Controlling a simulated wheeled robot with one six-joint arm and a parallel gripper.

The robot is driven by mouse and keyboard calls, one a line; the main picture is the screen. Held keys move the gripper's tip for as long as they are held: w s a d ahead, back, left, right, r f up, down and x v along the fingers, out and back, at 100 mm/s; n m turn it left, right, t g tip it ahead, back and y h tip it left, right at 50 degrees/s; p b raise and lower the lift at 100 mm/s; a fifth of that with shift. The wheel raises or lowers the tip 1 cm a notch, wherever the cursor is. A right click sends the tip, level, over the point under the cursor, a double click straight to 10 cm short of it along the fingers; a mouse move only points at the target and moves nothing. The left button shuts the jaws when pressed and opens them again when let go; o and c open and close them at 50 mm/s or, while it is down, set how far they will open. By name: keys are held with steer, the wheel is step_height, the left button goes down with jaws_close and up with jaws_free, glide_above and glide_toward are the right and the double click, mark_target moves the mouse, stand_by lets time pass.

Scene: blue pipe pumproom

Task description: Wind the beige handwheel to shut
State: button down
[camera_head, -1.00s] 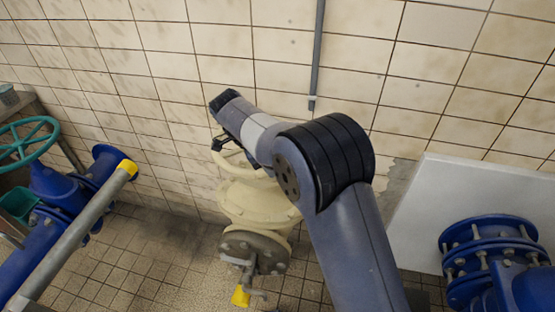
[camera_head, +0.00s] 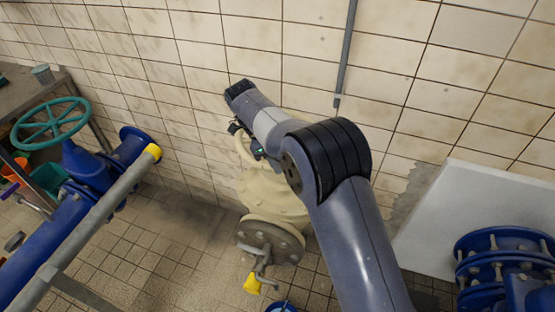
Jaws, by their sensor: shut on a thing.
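The beige handwheel (camera_head: 243,152) sits on top of a beige valve body (camera_head: 268,190) near the tiled wall, in the middle of the head view. Only the left part of its rim shows; my arm hides the rest. My gripper (camera_head: 236,129) is at the far left part of the wheel, at the end of my arm, and is shut on the rim. Its fingertips are small and partly hidden, so the exact contact is hard to see.
A teal handwheel (camera_head: 50,123) on blue pipework (camera_head: 90,175) stands at the left. A grey pipe with a yellow end (camera_head: 110,200) runs there. A blue flanged pipe (camera_head: 500,262) and a white panel (camera_head: 450,215) are at the right.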

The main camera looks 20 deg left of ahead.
steer(key=shift+s+a, duration=0.1)
steer(key=shift+a, duration=0.1)
steer(key=c, duration=1.4)
jaws_free()
steer(key=shift+a, duration=0.1)
steer(key=shift+o, duration=1)
steer(key=v, duration=1)
steer(key=shift+r+p, duration=0.3)
steer(key=shift+r, duration=0.1)
steer(key=shift+f, duration=0.15)
steer(key=x, duration=1)
steer(key=shift+d+f+b, duration=0.2)
steer(key=shift+f+b, duration=0.1)
